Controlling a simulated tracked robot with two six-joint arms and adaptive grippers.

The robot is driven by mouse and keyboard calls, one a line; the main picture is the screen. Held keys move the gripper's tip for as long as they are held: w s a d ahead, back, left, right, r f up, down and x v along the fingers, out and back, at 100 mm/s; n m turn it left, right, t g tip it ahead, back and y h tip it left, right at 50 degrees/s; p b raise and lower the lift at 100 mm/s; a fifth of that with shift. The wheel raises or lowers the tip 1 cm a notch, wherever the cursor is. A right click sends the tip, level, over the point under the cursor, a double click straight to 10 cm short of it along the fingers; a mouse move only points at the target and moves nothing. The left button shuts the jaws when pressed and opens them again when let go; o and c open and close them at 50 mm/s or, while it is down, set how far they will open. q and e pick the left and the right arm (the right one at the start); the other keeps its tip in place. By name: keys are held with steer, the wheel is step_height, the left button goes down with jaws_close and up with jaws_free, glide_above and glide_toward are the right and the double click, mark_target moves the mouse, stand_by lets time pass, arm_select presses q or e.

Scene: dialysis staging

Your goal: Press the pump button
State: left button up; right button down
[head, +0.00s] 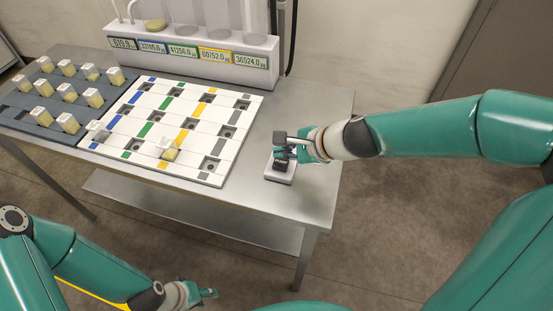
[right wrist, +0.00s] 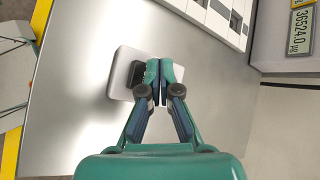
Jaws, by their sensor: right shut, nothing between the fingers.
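The pump button is a small white box (head: 279,174) with a dark top, on the right part of the metal table. It also shows in the right wrist view as a pale square base (right wrist: 122,72) with a dark part (right wrist: 137,74) beside the fingers. My right gripper (head: 284,154) is shut and empty, with its fingertips over the button box and hiding part of it. I cannot tell whether the fingertips touch the button. My left gripper (head: 211,293) is low at the bottom of the head view, away from the table; its finger opening is too small to tell.
A white board (head: 222,160) with coloured marks and square sockets lies left of the button. A grey tray (head: 22,122) holds several yellowish-white cartridges. A white rack (head: 190,62) with number displays stands at the back. Bare metal table (head: 318,120) surrounds the button.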

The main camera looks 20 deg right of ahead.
mark_target(283, 164)
step_height(283, 164, up, 6)
steer(key=p, duration=0.5)
steer(key=shift+p, duration=0.35)
steer(key=shift+s+a, duration=0.1)
